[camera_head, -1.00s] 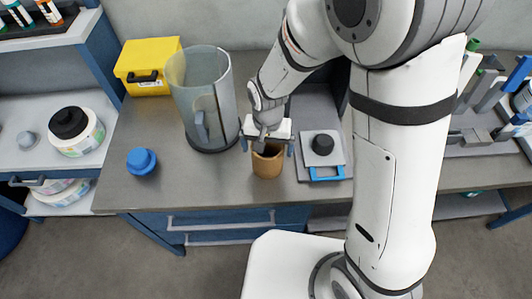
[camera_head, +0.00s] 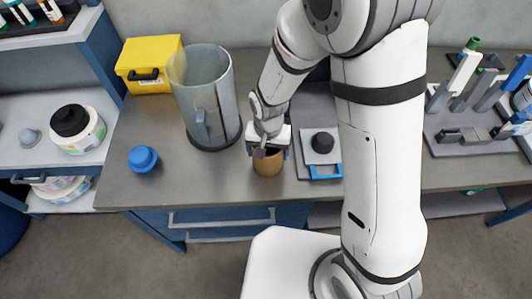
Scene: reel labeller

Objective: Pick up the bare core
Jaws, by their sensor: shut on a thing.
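The bare core (camera_head: 267,164) is a short brown cylinder with a dark open top. It stands upright at the front part of the grey worktop, right of the tall grey clear-walled container. My gripper (camera_head: 267,150) is directly above and around its upper rim, with its jaws shut on the core. The far side of the core and part of the jaws are hidden by the gripper body. I cannot tell whether the core's base touches the worktop.
A tall grey cylindrical container (camera_head: 207,100) stands left of the core, and a blue knob (camera_head: 142,158) lies further left. A grey plate with a black knob (camera_head: 322,143) is close on the right. A yellow box (camera_head: 148,66) stands behind. The worktop (camera_head: 215,180) is clear in front.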

